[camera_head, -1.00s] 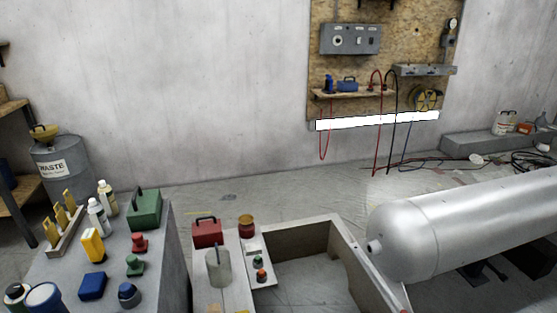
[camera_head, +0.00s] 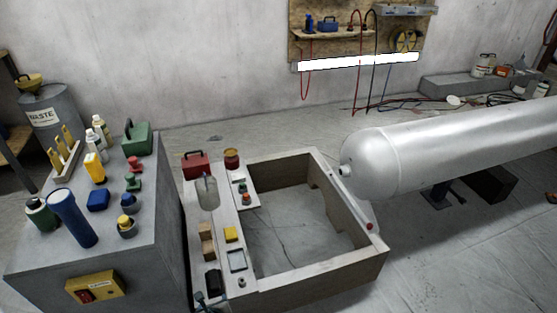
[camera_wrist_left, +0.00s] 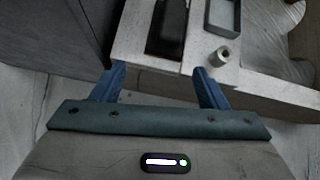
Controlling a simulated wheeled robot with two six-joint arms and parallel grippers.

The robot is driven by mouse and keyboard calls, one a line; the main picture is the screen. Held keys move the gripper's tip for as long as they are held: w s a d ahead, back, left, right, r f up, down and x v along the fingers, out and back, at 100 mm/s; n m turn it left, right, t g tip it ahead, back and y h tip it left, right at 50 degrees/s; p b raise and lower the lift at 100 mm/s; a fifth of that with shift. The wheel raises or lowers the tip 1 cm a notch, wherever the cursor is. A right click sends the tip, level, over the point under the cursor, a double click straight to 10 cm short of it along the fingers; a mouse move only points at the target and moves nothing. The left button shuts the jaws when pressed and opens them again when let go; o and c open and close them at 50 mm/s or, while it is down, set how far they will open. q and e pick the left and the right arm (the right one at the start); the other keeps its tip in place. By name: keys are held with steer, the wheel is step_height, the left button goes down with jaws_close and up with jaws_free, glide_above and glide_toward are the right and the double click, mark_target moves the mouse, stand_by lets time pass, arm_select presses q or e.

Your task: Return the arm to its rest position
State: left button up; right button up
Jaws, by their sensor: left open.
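My left gripper (camera_wrist_left: 158,72) is open in the wrist view, with its two blue fingers apart and nothing between them. It points at the near end of the pale bench top (camera_wrist_left: 262,84), close to a black block (camera_wrist_left: 168,25), a grey square frame (camera_wrist_left: 222,16) and a small round nut-like piece (camera_wrist_left: 221,56). In the head view only a little of the left gripper (camera_head: 208,301) shows at the bottom edge, just below the black block (camera_head: 212,281). My right gripper is not in view.
A grey cabinet (camera_head: 150,245) with bottles and coloured items stands left of the bench. A wooden-walled pit frame (camera_head: 320,278) adjoins the bench on the right. A large silver tank (camera_head: 430,150) lies beyond it. The floor (camera_head: 470,255) at lower right is clear.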

arm_select(q)
steer(key=s+a+f+n+g+p, duration=0.2)
steer(key=s+f+n, duration=0.1)
steer(key=s+n, duration=0.7)
steer(key=s+a+f+n+g+h+p, duration=0.1)
steer(key=s+a+f+n+g+p, duration=0.1)
steer(key=s+n, duration=0.8)
steer(key=s+a+f+n+g+h+p, duration=0.1)
steer(key=s+a+f+n+g+p, duration=0.1)
steer(key=s+n, duration=0.8)
steer(key=s+a+f+g, duration=0.1)
steer(key=s+a+f, duration=0.1)
steer(key=s, duration=0.6)
steer(key=shift+a+f+g+p, duration=0.25)
steer(key=shift+f+g+p, duration=0.1)
steer(key=shift+f, duration=0.5)
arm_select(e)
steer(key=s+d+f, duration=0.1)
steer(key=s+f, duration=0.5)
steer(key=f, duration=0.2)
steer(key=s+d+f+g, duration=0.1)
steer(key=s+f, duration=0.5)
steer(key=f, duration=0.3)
